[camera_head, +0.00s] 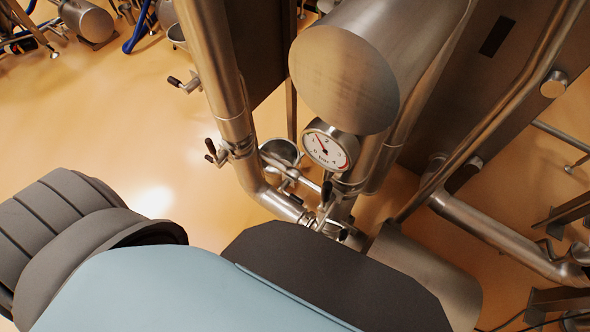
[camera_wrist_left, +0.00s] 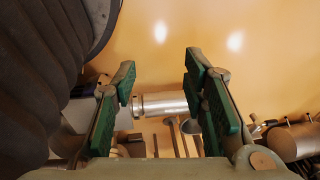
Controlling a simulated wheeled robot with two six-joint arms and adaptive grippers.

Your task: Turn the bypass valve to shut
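Several small valve handles show in the head view. One handle with a dark knob (camera_head: 214,155) is on the slanted steel pipe, and another similar handle (camera_head: 186,84) is higher up. A lever (camera_head: 326,192) stands on the pipework below the pressure gauge (camera_head: 330,147). I cannot tell which is the bypass valve. My left gripper (camera_wrist_left: 160,64) shows in the left wrist view with its green-padded fingers wide apart and nothing held. Orange floor and a steel cylinder (camera_wrist_left: 163,104) show between and beyond the fingers. My right gripper is in neither view.
A large steel cylinder (camera_head: 342,80) and a thick slanted pipe (camera_head: 216,65) stand in the middle of the head view. More pipes (camera_head: 495,235) and supports fill the right side. The orange floor (camera_head: 110,120) at the left is mostly open.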

